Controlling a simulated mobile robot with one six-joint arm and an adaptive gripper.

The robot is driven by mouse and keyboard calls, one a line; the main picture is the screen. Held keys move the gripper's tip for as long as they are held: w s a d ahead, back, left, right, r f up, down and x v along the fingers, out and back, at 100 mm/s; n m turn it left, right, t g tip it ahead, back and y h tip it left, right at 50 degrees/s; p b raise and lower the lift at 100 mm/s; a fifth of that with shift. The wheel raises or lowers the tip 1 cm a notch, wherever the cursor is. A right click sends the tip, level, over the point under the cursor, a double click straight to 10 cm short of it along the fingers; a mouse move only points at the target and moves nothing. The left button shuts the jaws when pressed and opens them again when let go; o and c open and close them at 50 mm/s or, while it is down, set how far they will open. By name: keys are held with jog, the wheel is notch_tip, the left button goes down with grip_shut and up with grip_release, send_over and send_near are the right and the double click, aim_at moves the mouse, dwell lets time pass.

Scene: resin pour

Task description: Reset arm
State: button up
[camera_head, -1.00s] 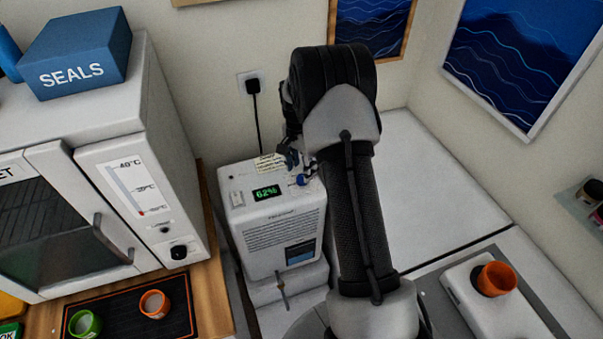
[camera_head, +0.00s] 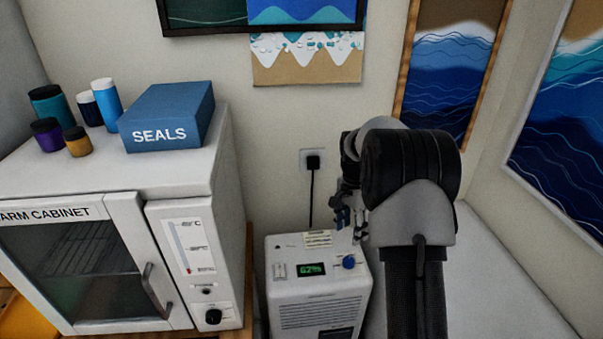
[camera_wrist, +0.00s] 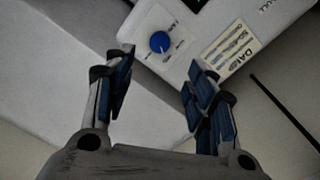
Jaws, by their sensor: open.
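My gripper (camera_head: 350,222) is open and empty, with its blue-padded fingers apart. In the head view it is above and behind the top of a white dehumidifier-like unit (camera_head: 318,290) with a green display (camera_head: 311,269) and a blue knob (camera_head: 348,262). In the wrist view my gripper (camera_wrist: 160,85) points toward the unit's top, with the blue knob (camera_wrist: 160,42) seen between the fingertips and a printed label (camera_wrist: 228,48) beside the right finger. The fingers do not appear to hold the knob. My arm hides part of the right side.
A white warm cabinet (camera_head: 90,262) with its door shut stands at left, bearing a blue SEALS box (camera_head: 168,118) and several jars (camera_head: 76,140). A wall plug (camera_head: 313,160) with a black cord is behind the unit. A white surface (camera_head: 505,275) at right looks clear.

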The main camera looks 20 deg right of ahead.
jog(key=shift+r, duration=0.1)
jog(key=s+a+r+n+t, duration=0.1)
jog(key=s+a+r+n, duration=0.4)
jog(key=r, duration=0.4)
jog(key=s+a+r+n+t, duration=0.2)
jog(key=s+a+r, duration=0.6)
jog(key=s+a+n+t, duration=0.1)
jog(key=s+a+n, duration=0.2)
jog(key=s, duration=0.6)
jog(key=s+a+n+t, duration=0.1)
jog(key=s+a+n, duration=0.2)
jog(key=s, duration=0.6)
jog(key=shift+a+f+n+b, duration=0.2)
jog(key=shift+a+n+b, duration=0.15)
jog(key=shift+n, duration=0.65)
jog(key=shift+a, duration=0.1)
jog(key=shift+c, duration=0.6)
